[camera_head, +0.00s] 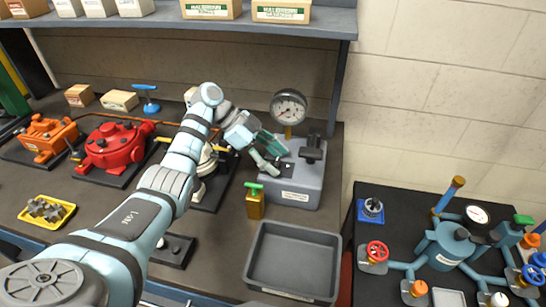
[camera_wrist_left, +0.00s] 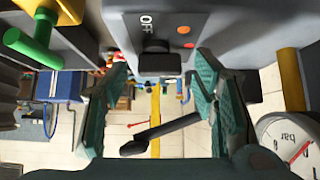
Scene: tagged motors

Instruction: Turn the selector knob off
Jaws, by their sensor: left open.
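The grey control box (camera_head: 308,185) stands on the bench below the round gauge. Its face shows in the left wrist view with the letters OFF, two orange-red dots and the black selector knob (camera_wrist_left: 157,58). In the head view a small dark shape beside the fingers seems to be this knob, partly hidden. My left gripper (camera_head: 273,157) is open at the box; in its wrist view the two teal fingers (camera_wrist_left: 160,98) stand apart on either side of the knob. I cannot tell whether they touch it. My right gripper is not in view.
A gauge (camera_head: 289,106) stands behind the box. A green-handled brass valve (camera_head: 255,203) is close at its left, and an empty grey tray (camera_head: 293,287) lies in front. Red (camera_head: 112,150) and orange (camera_head: 45,135) machines stand at left. A pipe assembly occupies the right table.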

